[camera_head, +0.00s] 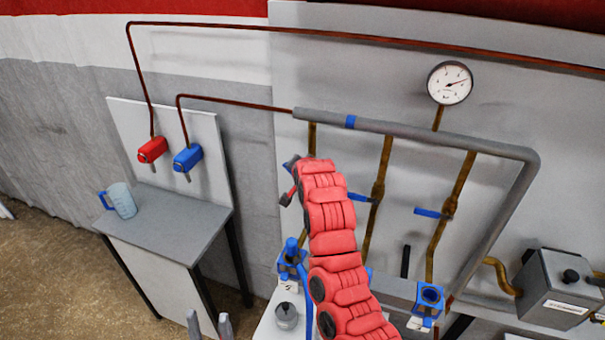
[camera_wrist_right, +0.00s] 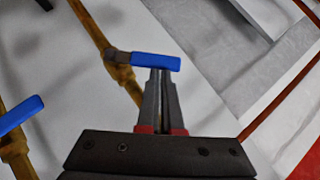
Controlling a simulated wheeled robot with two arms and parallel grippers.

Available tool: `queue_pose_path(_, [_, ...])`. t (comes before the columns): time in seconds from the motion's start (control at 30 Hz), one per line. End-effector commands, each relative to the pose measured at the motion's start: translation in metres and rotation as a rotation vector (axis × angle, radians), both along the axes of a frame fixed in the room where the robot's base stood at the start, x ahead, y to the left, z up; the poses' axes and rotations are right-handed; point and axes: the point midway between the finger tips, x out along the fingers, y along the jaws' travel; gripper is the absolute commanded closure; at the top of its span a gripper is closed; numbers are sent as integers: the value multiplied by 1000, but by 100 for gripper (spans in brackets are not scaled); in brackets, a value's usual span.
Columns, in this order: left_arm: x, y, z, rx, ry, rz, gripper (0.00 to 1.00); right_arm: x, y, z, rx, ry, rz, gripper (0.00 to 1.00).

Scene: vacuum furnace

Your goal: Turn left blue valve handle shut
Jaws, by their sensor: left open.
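A blue valve handle (camera_wrist_right: 150,61) on a brass pipe lies across the tips of my right gripper (camera_wrist_right: 162,75) in the right wrist view. The gripper's fingers are close together, with the handle at their tips rather than between them. In the head view my red right arm reaches up to the left brass pipe (camera_head: 312,138) and hides most of the valve there. The middle blue handle (camera_head: 358,197) and right blue handle (camera_head: 431,213) stick out leftward from their pipes. My left gripper (camera_head: 209,328) is open and empty at the bottom edge, well away from the valves.
A grey manifold pipe (camera_head: 430,137) and a pressure gauge (camera_head: 450,83) are above the valves. Blue fittings (camera_head: 428,297) stand below.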

Motion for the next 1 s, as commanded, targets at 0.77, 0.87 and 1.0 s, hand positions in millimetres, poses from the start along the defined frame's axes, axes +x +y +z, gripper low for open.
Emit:
queue_pose_path(0.77, [0, 0, -77, 0, 0, 0, 50, 8, 22, -19, -443, 145, -4, 100])
queue_pose_path(0.87, [0, 0, -78, 0, 0, 0, 50, 8, 22, -17, -443, 143, -4, 100])
queue_pose_path(1.0, [0, 0, -80, 0, 0, 0, 50, 8, 23, -12, -442, 143, -3, 100])
